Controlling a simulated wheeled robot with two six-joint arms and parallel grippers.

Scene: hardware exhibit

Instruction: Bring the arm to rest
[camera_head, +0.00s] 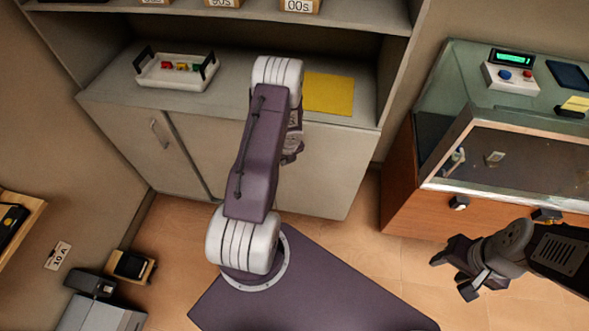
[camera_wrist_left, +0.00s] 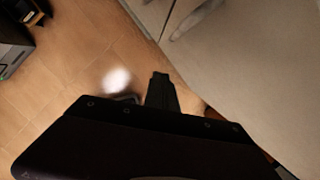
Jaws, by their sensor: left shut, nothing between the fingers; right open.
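My left arm (camera_head: 258,150) rises from its round base and folds at a white joint in front of the low cabinet. Its wrist points downward behind the upper link, so the left fingers are mostly hidden in the head view. My right gripper (camera_head: 450,278) is open and empty at the lower right, over the floor in front of the glass display case.
The cabinet (camera_head: 330,175) holds a white tray (camera_head: 152,79) with coloured pieces and a yellow sheet (camera_head: 329,93). A glass case (camera_head: 500,150) stands at right, bearing a button box (camera_head: 510,76). Grey equipment (camera_head: 95,315) sits at lower left. Open floor (camera_head: 370,255) lies between.

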